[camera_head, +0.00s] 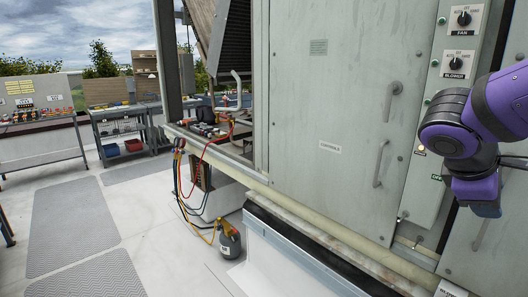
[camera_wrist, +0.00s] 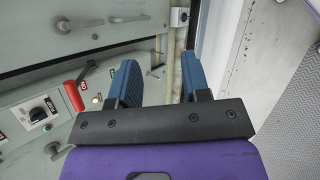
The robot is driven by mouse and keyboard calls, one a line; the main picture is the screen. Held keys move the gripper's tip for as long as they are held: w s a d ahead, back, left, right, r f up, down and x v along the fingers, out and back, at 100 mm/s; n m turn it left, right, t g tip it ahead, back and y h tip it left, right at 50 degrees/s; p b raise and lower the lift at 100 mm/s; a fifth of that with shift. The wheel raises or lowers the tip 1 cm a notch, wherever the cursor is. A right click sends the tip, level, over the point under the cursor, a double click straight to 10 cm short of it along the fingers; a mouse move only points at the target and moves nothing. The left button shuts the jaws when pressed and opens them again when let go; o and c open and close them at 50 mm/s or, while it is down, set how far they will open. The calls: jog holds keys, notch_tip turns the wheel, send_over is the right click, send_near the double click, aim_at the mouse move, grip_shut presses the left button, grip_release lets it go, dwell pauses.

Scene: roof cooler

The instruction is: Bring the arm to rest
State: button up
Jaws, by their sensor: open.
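My gripper (camera_wrist: 160,82) shows in the wrist view with its two blue fingers spread wide and nothing between them. In the head view my purple and black arm (camera_head: 462,125) is folded at the right, in front of the cooler's control strip. The gripper's fingers cannot be made out in the head view. In the wrist view a red-handled switch (camera_wrist: 74,92) is on the grey panel left of the fingers, apart from them.
The grey cooler cabinet (camera_head: 330,100) with door handles stands close beside the arm. A black knob (camera_wrist: 38,114) sits on its panel. A grey gas cylinder (camera_head: 229,240) with hoses stands on the roof. Workbenches (camera_head: 42,137) are at the left; the walkway mats (camera_head: 75,222) are clear.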

jog(key=s+a+r+m+t+y, duration=0.2)
jog(key=s+a+m+t+y, duration=0.2)
jog(key=s+a+m+y, duration=0.2)
jog(key=shift+a+r+m+y, duration=0.15)
jog(key=shift+a+m+y, duration=1.15)
jog(key=shift+a, duration=0.45)
